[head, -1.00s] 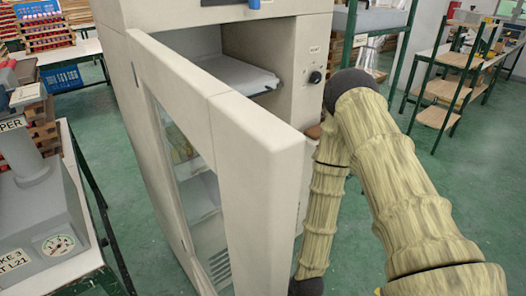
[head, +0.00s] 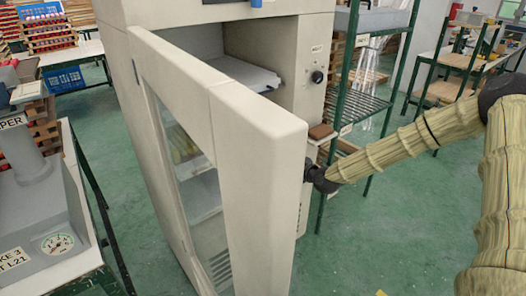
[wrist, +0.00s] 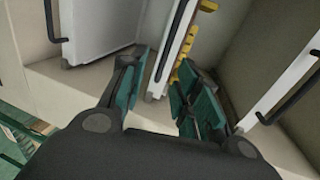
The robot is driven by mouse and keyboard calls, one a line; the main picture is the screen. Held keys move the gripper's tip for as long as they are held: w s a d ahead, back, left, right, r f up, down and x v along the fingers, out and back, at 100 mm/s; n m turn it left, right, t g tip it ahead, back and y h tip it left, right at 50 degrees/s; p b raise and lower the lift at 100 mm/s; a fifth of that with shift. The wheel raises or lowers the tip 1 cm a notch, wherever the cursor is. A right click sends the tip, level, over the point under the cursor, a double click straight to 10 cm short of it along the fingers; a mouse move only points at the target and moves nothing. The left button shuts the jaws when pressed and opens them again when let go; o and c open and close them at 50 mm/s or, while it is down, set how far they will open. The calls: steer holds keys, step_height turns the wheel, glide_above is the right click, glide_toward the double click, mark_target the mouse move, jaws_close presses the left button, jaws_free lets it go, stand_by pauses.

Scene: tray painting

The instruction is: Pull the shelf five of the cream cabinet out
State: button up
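The cream cabinet (head: 310,45) stands in the middle of the head view with its glazed door (head: 258,135) swung open towards me. Inside are white shelves (head: 245,75), some seen only through the door glass. My gripper is hidden behind the door there; only my dark wrist shows at its right edge. In the wrist view my gripper (wrist: 164,78) is open, its teal fingers spread. A white shelf with a dark bar handle (wrist: 172,42) lies between and beyond the fingers. I see no grip on the handle. Which shelf is number five cannot be read.
In the wrist view, other shelves with dark handles flank it, at left (wrist: 95,25) and right (wrist: 275,80). Yellow pieces (wrist: 184,72) sit beside the middle one. A green rack (head: 365,105) stands right of the cabinet. Green floor (head: 400,225) is open at the right.

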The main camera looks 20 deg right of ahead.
steer(key=x, duration=0.3)
steer(key=p+x, duration=0.1)
steer(key=x, duration=0.3)
steer(key=r+x, duration=0.1)
steer(key=x, duration=0.3)
steer(key=shift+w+d, duration=0.15)
steer(key=shift+d, duration=0.15)
jaws_close()
